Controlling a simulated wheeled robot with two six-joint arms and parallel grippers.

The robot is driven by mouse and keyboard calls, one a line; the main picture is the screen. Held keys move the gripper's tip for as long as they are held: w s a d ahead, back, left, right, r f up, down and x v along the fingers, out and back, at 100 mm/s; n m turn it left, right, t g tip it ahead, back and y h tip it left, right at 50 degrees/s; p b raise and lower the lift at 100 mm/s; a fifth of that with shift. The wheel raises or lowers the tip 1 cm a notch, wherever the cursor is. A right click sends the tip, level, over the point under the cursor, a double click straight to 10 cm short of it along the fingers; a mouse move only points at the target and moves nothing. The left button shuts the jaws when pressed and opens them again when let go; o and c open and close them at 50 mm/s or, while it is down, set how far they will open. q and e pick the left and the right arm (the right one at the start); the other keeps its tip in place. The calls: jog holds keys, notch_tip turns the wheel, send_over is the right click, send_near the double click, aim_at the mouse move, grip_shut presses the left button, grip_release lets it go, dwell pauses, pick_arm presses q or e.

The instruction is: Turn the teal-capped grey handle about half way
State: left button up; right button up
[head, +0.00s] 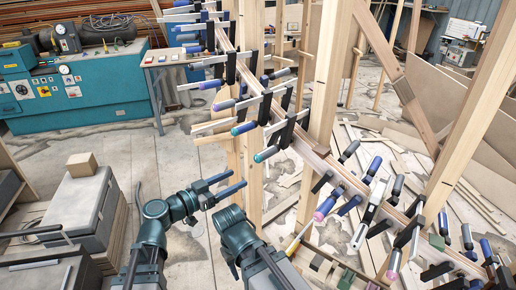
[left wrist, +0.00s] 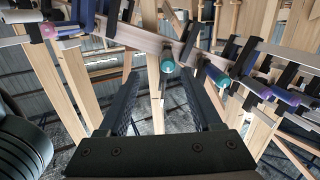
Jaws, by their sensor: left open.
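Two clamp handles with teal caps show on the curved wooden stringer. One teal-capped handle (head: 244,128) is at mid-height in the head view, and a second teal-capped handle (head: 266,154) is just below it. I cannot tell which one the task means. In the left wrist view one teal-capped handle (left wrist: 167,64) is ahead, between the finger lines and beyond the tips; another (left wrist: 248,88) is to the right. My left gripper (head: 236,184) is open and empty, below and left of both handles, touching neither. My right gripper is not in view.
The curved stringer (head: 310,152) carries several clamps with blue, purple and pink caps close to the teal ones. Upright wooden posts (head: 325,85) stand beside it. A teal machine (head: 75,92) and grey cabinet (head: 78,205) are at left. Floor between them is open.

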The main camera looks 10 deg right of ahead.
aim_at(264, 155)
pick_arm(q)
jog(key=shift+t+h, duration=0.3)
jog(key=x, duration=0.4)
jog(key=r+x, duration=0.1)
jog(key=x, duration=0.4)
jog(key=w+x, duration=0.1)
jog(key=x, duration=0.3)
jog(key=shift+w+r, duration=0.2)
jog(key=shift+r, duration=0.1)
grip_shut()
